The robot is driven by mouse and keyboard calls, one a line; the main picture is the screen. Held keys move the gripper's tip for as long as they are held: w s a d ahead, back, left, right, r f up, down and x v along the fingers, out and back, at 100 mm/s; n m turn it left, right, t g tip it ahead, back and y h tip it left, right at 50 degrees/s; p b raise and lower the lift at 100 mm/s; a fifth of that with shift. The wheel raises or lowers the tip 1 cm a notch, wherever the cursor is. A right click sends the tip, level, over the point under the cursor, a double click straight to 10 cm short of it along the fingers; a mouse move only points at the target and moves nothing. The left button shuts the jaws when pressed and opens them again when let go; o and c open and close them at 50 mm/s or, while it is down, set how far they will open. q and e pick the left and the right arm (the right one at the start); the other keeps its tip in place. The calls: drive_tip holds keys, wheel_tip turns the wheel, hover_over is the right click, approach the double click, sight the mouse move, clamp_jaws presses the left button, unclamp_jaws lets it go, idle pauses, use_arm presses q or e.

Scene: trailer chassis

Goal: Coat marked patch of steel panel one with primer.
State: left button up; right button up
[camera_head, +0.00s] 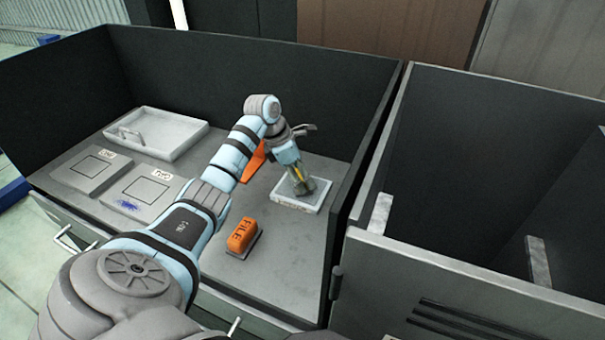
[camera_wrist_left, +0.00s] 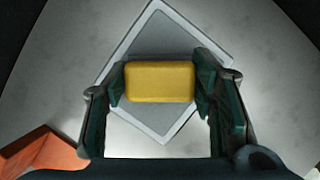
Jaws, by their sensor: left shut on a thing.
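Steel panel one (camera_head: 91,170) lies flat on the left of the workbench, with a label and a square outline marked on it. My left gripper (camera_head: 299,186) is over a shallow pale tray (camera_head: 313,204) on the right of the bench; lettering on the tray's front edge is too small to read. In the left wrist view, my left gripper (camera_wrist_left: 160,85) is shut on a yellow block (camera_wrist_left: 160,82), above the tray (camera_wrist_left: 218,32). I cannot tell whether the block touches the tray. My right gripper is not in view.
Panel two (camera_head: 147,190), with a blue scribble, lies beside panel one. A grey tray (camera_head: 190,133) with a flat item stands behind them. An orange-topped file block (camera_head: 243,236) sits in front; another orange thing (camera_head: 254,162) is partly behind my arm. Dark walls (camera_head: 70,92) enclose the bench.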

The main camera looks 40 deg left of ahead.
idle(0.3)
use_arm(q)
wheel_tip(320, 180, up, 7)
drive_tip(key=p, duration=0.6)
drive_tip(key=shift+r, duration=0.1)
drive_tip(key=shift+f, duration=0.2)
drive_tip(key=shift+f+b, duration=2.05)
drive_tip(key=shift+f, duration=0.9)
drive_tip(key=shift+f+b, duration=0.35)
drive_tip(key=shift+f, duration=0.15)
wheel_tip(320, 180, up, 7)
drive_tip(key=p, duration=0.6)
drive_tip(key=shift+r, duration=0.15)
